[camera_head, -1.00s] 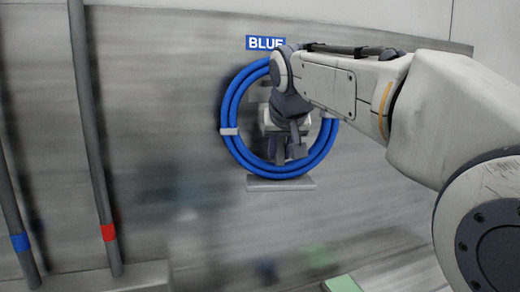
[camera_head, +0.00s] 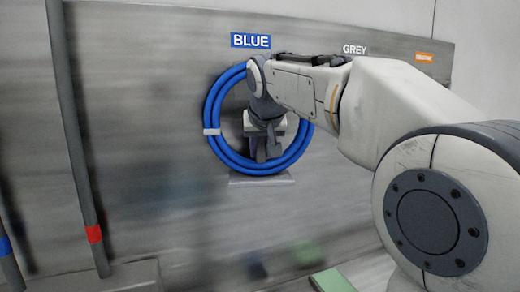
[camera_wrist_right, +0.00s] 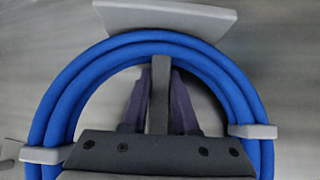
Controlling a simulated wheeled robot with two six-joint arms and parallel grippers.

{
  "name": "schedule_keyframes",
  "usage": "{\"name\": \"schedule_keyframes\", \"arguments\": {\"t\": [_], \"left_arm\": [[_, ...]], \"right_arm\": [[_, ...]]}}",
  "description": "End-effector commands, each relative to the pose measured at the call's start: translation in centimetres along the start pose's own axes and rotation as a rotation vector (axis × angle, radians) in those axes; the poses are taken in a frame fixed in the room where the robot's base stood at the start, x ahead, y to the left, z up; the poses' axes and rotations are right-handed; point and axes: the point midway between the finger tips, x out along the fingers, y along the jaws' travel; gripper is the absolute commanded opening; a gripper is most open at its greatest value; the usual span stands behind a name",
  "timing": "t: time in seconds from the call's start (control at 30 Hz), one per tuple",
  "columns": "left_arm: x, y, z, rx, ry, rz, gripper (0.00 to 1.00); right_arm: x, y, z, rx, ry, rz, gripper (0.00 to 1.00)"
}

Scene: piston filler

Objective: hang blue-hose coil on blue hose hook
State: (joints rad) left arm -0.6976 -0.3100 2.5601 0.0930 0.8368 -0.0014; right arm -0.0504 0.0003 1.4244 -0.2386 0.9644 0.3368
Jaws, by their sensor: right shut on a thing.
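The blue-hose coil (camera_head: 216,102) is an upright ring of several turns in front of the grey wall panel, with pale clips at its sides. It sits below the BLUE label (camera_head: 251,40). My right gripper (camera_head: 262,150) is at the lower inside of the ring. In the right wrist view, its fingers (camera_wrist_right: 160,95) are shut around a dark bar inside the coil (camera_wrist_right: 60,105), where the bar meets the hose. The blue hose hook is not visible; my arm covers the ring's upper right. I cannot tell whether the coil rests on it. My left gripper is not in view.
A pale plate (camera_head: 262,179) is just below the coil; it also shows in the right wrist view (camera_wrist_right: 165,16). Pipes with red (camera_head: 94,234) and blue (camera_head: 4,246) bands stand at left.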

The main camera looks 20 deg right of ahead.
Motion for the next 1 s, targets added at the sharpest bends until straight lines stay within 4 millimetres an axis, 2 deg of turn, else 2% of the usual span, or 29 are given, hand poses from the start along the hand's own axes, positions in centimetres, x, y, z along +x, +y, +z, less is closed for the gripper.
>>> {"name": "schedule_keyframes", "arguments": {"t": [0.43, 0.47, 0.53, 0.57, 0.87, 1.0], "left_arm": [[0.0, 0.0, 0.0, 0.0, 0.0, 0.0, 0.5], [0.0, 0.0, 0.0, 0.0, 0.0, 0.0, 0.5], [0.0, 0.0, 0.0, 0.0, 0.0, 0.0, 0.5], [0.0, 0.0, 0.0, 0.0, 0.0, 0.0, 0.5], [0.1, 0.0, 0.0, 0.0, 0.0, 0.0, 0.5], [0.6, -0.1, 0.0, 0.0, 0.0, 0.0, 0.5]], "right_arm": [[-0.1, 0.0, -0.2, 0.001, 0.006, -0.001, 0.0], [-0.1, 0.0, -0.2, 0.001, 0.006, -0.001, 0.31], [-0.1, 0.0, -0.2, 0.001, 0.005, -0.001, 0.58], [-0.1, 0.0, -0.1, 0.001, 0.005, -0.001, 0.62], [0.1, 0.0, 0.2, 0.0, -0.004, 0.001, 0.62], [-1.0, 0.0, 0.1, 0.0, 0.001, -0.001, 0.62]]}}
